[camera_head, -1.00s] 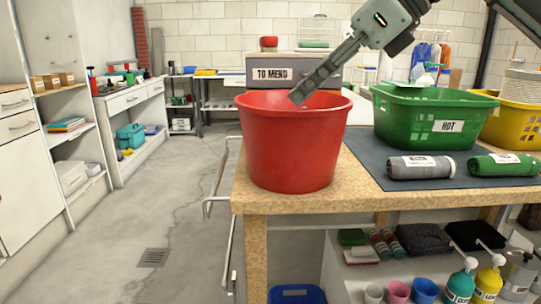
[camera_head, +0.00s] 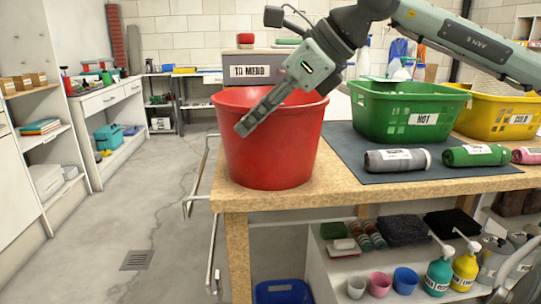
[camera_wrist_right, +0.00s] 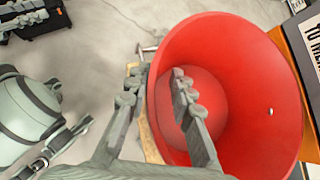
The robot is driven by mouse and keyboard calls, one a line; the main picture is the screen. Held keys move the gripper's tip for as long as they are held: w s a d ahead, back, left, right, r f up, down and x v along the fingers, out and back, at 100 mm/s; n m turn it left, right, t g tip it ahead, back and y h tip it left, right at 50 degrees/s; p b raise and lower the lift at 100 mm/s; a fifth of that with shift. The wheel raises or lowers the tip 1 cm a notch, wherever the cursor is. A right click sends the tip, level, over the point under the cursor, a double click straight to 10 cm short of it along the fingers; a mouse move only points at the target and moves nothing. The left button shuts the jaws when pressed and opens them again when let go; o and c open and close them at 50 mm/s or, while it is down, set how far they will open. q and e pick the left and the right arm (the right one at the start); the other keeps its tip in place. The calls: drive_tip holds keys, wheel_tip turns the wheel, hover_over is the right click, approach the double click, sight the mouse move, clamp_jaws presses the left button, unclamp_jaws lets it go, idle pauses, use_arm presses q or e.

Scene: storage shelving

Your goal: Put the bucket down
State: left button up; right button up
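The red bucket (camera_head: 275,150) stands upright at the left front corner of the wooden bench (camera_head: 335,192). It also fills the right of the right wrist view (camera_wrist_right: 240,80). My right gripper (camera_head: 243,128) comes over from the upper right, with a finger showing in front of the bucket's near side. In the wrist view, the right gripper's fingers (camera_wrist_right: 155,72) are apart, one over the bucket's inside and one outside its rim. I see no firm contact. Parts that look like my left gripper (camera_wrist_right: 65,145) show at the wrist view's lower left, their opening unclear.
A green basket (camera_head: 405,110) marked HOT and a yellow basket (camera_head: 497,115) stand to the right. A grey roll (camera_head: 397,160) and a green roll (camera_head: 475,155) lie on a dark mat (camera_head: 365,170). A "TO MEND" box (camera_head: 250,71) is behind. Floor at left is open.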

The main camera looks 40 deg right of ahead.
clamp_jaws()
drive_tip(key=shift+r, duration=0.15)
